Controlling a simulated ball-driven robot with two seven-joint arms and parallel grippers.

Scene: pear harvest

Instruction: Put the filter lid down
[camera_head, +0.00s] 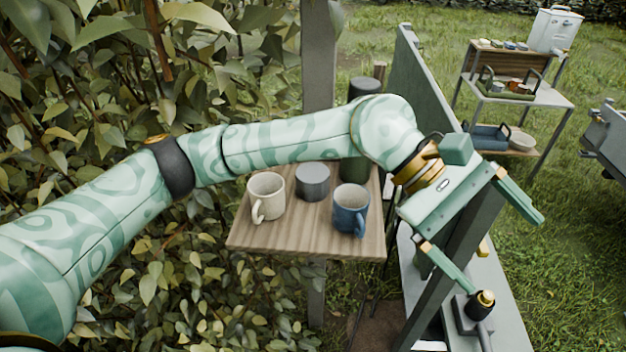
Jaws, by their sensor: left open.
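My left gripper (507,256) is at the right of the head view. Its two fingers are spread wide, with nothing visible between them. It is above a grey bench (497,290), to the right of the wooden shelf (300,238). I cannot pick out the filter lid with certainty. A white canister (556,32) with a small front fitting stands far off at the upper right, well away from the gripper. My right gripper is not in view.
A cream mug (267,195), a grey cylinder (313,182) and a blue mug (350,209) stand on the shelf. A dark fitting with a brass top (484,300) is close below the gripper. Leafy branches (120,100) fill the left; grass lies open at right.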

